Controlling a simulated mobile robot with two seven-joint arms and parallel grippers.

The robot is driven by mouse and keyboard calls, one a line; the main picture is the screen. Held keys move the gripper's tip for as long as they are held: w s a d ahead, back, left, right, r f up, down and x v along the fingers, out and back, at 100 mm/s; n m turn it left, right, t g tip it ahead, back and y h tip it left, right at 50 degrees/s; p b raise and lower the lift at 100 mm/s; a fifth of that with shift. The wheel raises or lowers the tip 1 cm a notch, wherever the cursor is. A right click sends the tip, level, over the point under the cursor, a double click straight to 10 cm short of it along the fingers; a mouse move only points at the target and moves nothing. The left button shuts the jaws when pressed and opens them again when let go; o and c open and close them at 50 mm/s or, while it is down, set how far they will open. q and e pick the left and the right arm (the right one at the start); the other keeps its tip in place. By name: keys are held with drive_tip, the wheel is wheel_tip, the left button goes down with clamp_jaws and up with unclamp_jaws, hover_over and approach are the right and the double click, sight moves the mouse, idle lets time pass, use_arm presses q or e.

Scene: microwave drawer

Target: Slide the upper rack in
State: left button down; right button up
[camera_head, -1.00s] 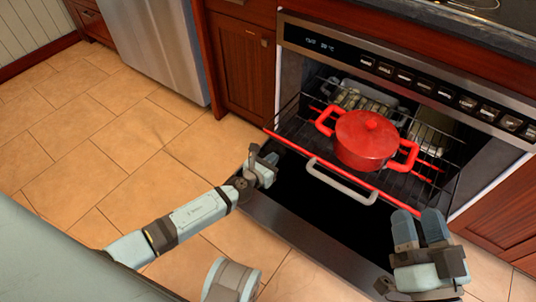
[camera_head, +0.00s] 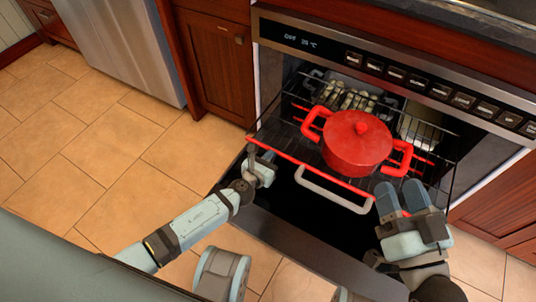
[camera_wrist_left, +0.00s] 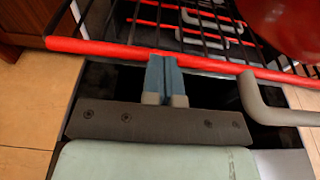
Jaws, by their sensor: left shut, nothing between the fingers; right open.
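The upper rack (camera_head: 283,139) is a black wire rack, pulled part way out of the oven. It has a red front bar and a grey handle (camera_head: 334,190). A red lidded pot (camera_head: 357,145) stands on it. My left gripper (camera_head: 264,162) is shut and empty at the left part of the red bar. In the left wrist view its fingertips (camera_wrist_left: 165,59) meet the red bar (camera_wrist_left: 108,48), left of the grey handle; contact is hard to tell. My right gripper (camera_head: 399,190) is open near the rack's right front end, beside the pot's right handle.
The open oven door (camera_head: 285,240) lies below the rack. A tray with pale food (camera_head: 350,97) sits deeper in the oven. The control panel (camera_head: 405,80) is above the opening. Wooden cabinets flank the oven. Tiled floor (camera_head: 110,150) is clear at left.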

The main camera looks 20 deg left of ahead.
sight(314, 95)
drive_tip(key=shift+s, duration=0.1)
